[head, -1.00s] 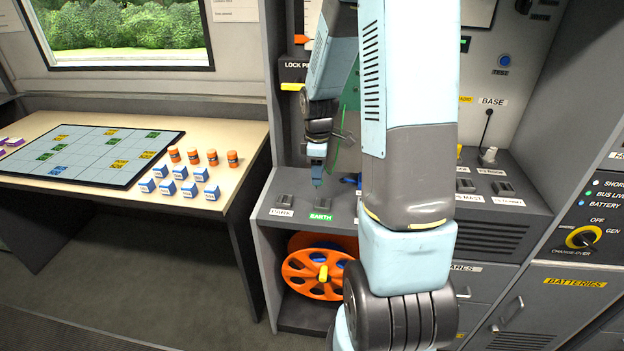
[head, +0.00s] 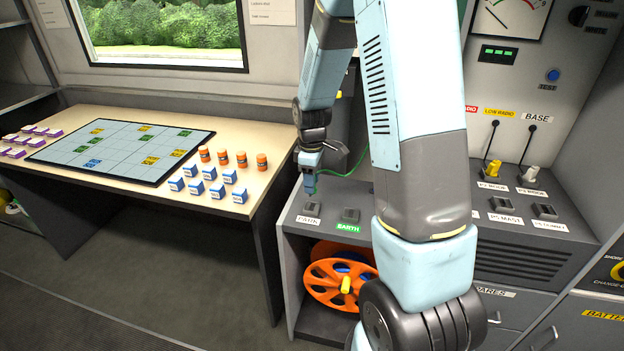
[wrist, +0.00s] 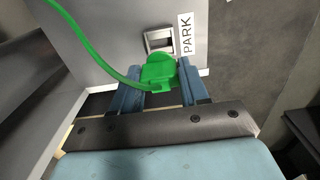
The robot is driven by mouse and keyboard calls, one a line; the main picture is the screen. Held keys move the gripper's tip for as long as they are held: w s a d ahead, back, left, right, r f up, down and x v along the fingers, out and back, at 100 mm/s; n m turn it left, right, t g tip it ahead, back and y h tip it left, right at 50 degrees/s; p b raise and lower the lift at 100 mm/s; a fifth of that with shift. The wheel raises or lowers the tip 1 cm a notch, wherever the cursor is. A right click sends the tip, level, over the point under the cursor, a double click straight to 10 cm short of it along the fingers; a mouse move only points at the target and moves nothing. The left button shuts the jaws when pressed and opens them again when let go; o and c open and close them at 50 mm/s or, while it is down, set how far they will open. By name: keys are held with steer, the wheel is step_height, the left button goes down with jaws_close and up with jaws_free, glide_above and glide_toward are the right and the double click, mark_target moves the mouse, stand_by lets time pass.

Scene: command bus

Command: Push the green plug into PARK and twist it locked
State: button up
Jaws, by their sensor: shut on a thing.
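My gripper (head: 311,184) is shut on the green plug (wrist: 159,72), which shows between the two blue fingers in the wrist view. A green cable (wrist: 82,38) runs from the plug up to the left. The PARK socket (wrist: 159,40) is a grey frame with a dark opening, beside the white PARK label (wrist: 187,34). The plug is close to the socket; I cannot tell whether they touch. In the head view the gripper is just above the PARK socket (head: 312,208). The plug is mostly hidden there by the fingers.
The EARTH socket (head: 350,215) is to the right of PARK on the same grey bench top. An orange reel (head: 318,292) sits below. A yellow plug (head: 491,171) and a white plug (head: 529,175) stand further right. A table (head: 262,141) with blue blocks is at left.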

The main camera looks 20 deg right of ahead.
steer(key=shift+f, duration=2.35)
steer(key=shift+f, duration=0.1)
steer(key=shift+s, duration=0.15)
steer(key=shift+f, duration=0.75)
stand_by(0.8)
steer(key=m, duration=0.4)
steer(key=shift+s, duration=0.1)
stand_by(0.3)
steer(key=shift+m, duration=2)
